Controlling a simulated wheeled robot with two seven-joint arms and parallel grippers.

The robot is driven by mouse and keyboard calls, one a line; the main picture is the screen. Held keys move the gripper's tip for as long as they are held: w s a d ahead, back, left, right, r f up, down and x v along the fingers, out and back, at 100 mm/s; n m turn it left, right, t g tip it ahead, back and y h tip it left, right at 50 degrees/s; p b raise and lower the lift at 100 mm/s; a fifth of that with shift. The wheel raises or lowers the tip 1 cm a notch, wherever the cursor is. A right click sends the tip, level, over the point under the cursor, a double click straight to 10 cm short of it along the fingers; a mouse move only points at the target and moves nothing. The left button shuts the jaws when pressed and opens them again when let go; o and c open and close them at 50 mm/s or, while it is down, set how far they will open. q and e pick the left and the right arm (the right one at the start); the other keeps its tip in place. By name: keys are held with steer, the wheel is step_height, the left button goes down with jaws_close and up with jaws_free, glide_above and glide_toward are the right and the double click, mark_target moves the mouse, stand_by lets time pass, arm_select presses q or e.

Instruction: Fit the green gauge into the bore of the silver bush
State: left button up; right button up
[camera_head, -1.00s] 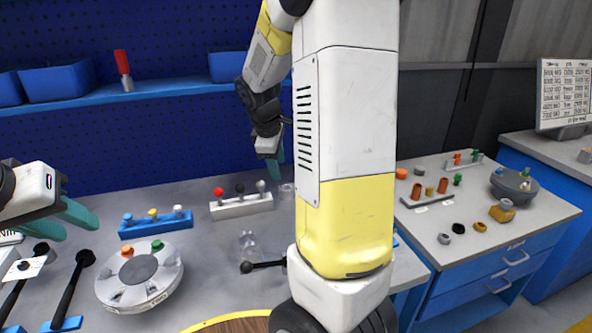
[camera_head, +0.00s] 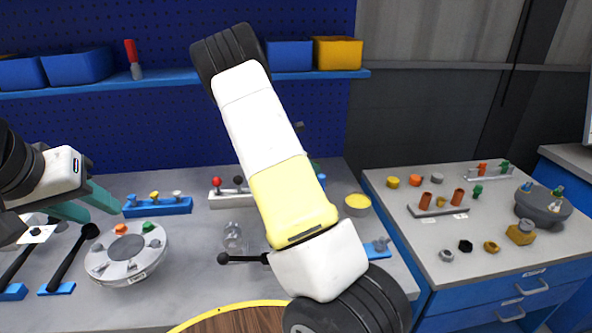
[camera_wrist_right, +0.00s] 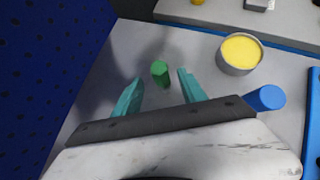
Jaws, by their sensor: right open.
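A green cylinder (camera_wrist_right: 160,72), which looks like the green gauge, stands on the grey bench in the right wrist view. My right gripper (camera_wrist_right: 161,78) is open, its teal fingers on either side of the line to the cylinder; I see no contact. In the head view my right arm hides most of that spot. Two grey rings on the right-hand table, one near the front (camera_head: 447,256) and one at the back (camera_head: 436,178), could be the silver bush; I cannot tell which. My left gripper (camera_head: 84,207) is open and empty above the left of the bench.
A silver cup with yellow contents (camera_wrist_right: 240,52) stands right of the green cylinder, with a blue peg (camera_wrist_right: 265,98) nearer. A round grey fixture (camera_head: 126,255), a blue rack (camera_head: 158,206) and a clear part (camera_head: 233,237) occupy the bench. A rack with copper tubes (camera_head: 440,205) stands on the right-hand table.

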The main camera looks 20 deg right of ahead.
steer(key=x, duration=0.4)
steer(key=shift+d+f, duration=0.1)
steer(key=shift+d, duration=0.1)
jaws_close()
steer(key=shift+r, duration=0.55)
steer(key=r, duration=0.1)
steer(key=a+r, duration=0.1)
steer(key=shift+s+r, duration=0.25)
steer(key=shift+r, duration=0.1)
steer(key=s+a+r, duration=0.1)
steer(key=s+a, duration=0.8)
steer(key=a, duration=0.2)
steer(key=w+d+r, duration=0.2)
steer(key=w+r, duration=0.4)
steer(key=w, duration=0.5)
steer(key=shift+w+r, duration=0.4)
